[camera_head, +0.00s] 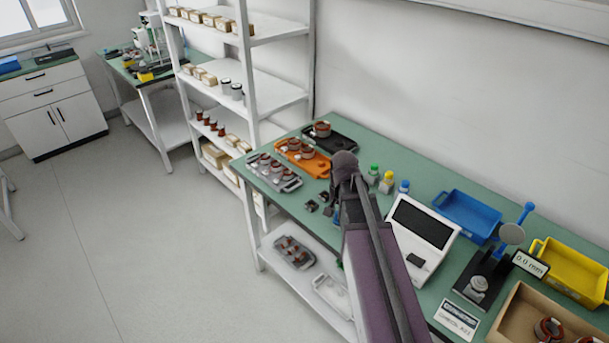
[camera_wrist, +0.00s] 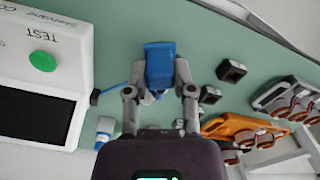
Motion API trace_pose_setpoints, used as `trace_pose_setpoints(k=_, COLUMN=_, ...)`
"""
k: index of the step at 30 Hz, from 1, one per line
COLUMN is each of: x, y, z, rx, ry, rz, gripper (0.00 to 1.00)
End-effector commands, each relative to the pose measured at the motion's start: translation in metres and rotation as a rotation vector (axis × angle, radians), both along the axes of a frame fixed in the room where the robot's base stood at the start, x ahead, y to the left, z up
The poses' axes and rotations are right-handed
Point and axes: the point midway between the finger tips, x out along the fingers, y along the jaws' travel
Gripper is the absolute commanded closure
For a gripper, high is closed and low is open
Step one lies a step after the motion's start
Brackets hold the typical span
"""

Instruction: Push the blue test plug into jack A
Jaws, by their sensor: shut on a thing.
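In the wrist view my gripper (camera_wrist: 161,70) is shut on the blue test plug (camera_wrist: 160,62), which sits between its two fingers over the green bench top. A thin blue cable runs from near the plug toward a small black part at the white tester's edge. Small dark blocks that look like jacks, one at the upper right (camera_wrist: 231,71) and one lower (camera_wrist: 210,95), stand to the right of the plug, apart from it. I cannot read which is jack A. The head view also shows dark blocks (camera_head: 311,206); my arm largely hides my gripper there.
The white tester (camera_head: 424,236) with a dark screen stands right of my arm; its green TEST button (camera_wrist: 42,61) shows in the wrist view. An orange tray (camera_head: 318,166) with stators, a grey tray (camera_head: 289,186), capped bottles and a blue bin (camera_head: 468,214) share the bench.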

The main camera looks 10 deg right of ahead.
Motion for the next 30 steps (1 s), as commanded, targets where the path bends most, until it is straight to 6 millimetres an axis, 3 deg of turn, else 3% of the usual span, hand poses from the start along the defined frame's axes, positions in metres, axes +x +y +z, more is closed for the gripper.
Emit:
trace_pose_setpoints(k=19, x=0.007, y=0.017, z=0.001, rx=0.0, ry=0.0, rz=0.014, gripper=1.0)
trace_pose_setpoints(k=23, x=0.021, y=0.021, z=0.004, rx=0.0, ry=0.0, rz=-0.018, gripper=1.0)
trace_pose_setpoints(k=30, x=0.069, y=0.037, z=0.012, rx=0.0, ry=0.0, rz=-0.147, gripper=1.0)
